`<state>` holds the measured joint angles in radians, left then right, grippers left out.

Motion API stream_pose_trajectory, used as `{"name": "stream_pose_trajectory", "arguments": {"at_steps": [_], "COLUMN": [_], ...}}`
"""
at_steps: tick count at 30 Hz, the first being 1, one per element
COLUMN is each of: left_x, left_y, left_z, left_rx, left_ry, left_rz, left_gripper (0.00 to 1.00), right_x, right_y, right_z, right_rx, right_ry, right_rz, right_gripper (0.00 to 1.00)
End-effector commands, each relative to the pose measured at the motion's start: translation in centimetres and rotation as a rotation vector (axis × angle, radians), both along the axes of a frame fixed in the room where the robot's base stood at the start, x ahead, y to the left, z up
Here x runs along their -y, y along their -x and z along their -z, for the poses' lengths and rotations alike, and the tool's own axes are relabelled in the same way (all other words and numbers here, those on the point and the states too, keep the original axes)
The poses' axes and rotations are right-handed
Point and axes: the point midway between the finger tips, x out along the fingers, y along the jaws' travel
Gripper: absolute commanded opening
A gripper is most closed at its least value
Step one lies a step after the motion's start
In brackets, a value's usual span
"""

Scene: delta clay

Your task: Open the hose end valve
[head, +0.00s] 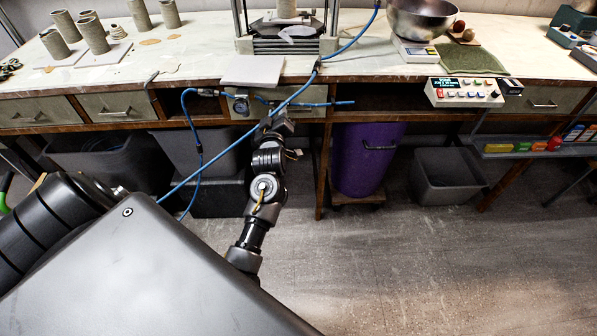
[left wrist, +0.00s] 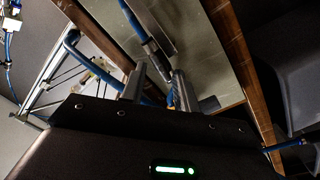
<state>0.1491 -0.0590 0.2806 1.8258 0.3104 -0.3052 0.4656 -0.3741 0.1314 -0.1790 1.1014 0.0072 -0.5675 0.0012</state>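A blue hose line with metal fittings runs along the front of the workbench. Its straight blue end piece (head: 335,103) points right, under the bench edge. My left gripper (head: 277,118) is at this line, just below and in front of it, and hides part of the fittings. In the left wrist view its two metal fingers (left wrist: 157,85) stand apart, with a metal fitting on a blue hose (left wrist: 153,47) just beyond them. Bits of blue and yellow show at the fingers. The valve's handle position and any contact cannot be made out. My right gripper is not in view.
A loose blue hose (head: 230,148) crosses diagonally in front of the bench. A purple bin (head: 367,160) and a grey bin (head: 446,181) stand below. Floor at the lower right is clear.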

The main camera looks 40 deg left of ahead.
Motion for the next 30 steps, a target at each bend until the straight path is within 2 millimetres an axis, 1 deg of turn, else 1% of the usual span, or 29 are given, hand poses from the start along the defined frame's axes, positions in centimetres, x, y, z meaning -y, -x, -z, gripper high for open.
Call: {"name": "stream_pose_trajectory", "arguments": {"at_steps": [1,6,15,16,18,30], "left_x": [0.1,0.3,0.7,1.0,2.1,7.4], "left_y": [-0.1,-0.3,-0.6,-0.3,1.1,7.9], "left_z": [-0.3,-0.4,-0.3,-0.2,-0.1,-0.1], "left_rx": [-0.040,-0.193,-0.467,-0.485,-0.479,-0.479], "left_ry": [-0.051,-0.248,-0.599,-0.622,-0.611,-0.607], "left_rz": [-0.008,-0.046,-0.113,-0.116,-0.114,-0.115], "left_gripper": [0.30,0.30,0.30,0.30,0.30,0.30], "right_x": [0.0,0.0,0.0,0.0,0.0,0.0], "right_y": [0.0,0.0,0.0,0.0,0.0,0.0], "right_z": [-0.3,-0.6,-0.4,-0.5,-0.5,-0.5], "right_rx": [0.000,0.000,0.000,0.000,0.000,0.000], "right_ry": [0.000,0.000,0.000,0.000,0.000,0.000], "right_rz": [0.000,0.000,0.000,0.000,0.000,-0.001], "right_gripper": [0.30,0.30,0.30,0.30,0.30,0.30]}}
